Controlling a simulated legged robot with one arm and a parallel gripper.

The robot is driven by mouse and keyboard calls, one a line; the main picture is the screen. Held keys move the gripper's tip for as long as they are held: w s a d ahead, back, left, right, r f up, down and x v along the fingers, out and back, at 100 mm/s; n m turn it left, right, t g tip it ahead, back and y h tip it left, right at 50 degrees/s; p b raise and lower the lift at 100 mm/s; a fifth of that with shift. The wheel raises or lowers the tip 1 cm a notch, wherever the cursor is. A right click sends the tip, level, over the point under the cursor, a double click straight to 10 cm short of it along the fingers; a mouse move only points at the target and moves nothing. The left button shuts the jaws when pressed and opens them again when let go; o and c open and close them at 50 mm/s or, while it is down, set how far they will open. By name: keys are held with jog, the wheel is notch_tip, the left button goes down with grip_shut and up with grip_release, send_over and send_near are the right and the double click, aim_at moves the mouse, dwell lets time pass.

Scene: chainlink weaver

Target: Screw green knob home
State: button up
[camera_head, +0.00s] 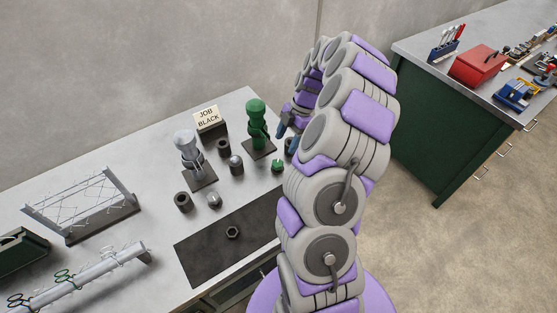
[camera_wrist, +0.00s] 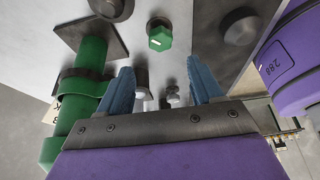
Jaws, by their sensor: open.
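The green knob (camera_wrist: 160,36) is a small hexagonal piece with a white mark on its face, seen beyond my fingertips in the wrist view. In the head view a small green piece (camera_head: 277,166), which looks like the same knob, sits on the bench in front of the green stand. The green stand (camera_head: 257,128) is upright on a dark square base; it also shows at the left of the wrist view (camera_wrist: 88,85). My gripper (camera_wrist: 163,82) is open, with blue fingers apart and no knob between them. In the head view my gripper (camera_head: 287,124) is right of the green stand, partly hidden by my arm.
A grey stand (camera_head: 188,157), dark cylinders (camera_head: 184,202) and dome-topped pieces (camera_head: 236,165) stand nearby. A "JOB BLACK" sign (camera_head: 207,117) is behind. A dark mat (camera_head: 215,255) holds a hex nut (camera_head: 232,232). A wire rack (camera_head: 85,205) is at left.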

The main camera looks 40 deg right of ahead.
aim_at(278, 161)
jog(key=b+x, duration=0.1)
jog(key=x, duration=0.7)
jog(key=shift+a+f, duration=0.1)
jog(key=shift+f, duration=0.25)
jog(key=shift+c, duration=0.2)
jog(key=c, duration=1)
jog(key=shift+m, duration=0.4)
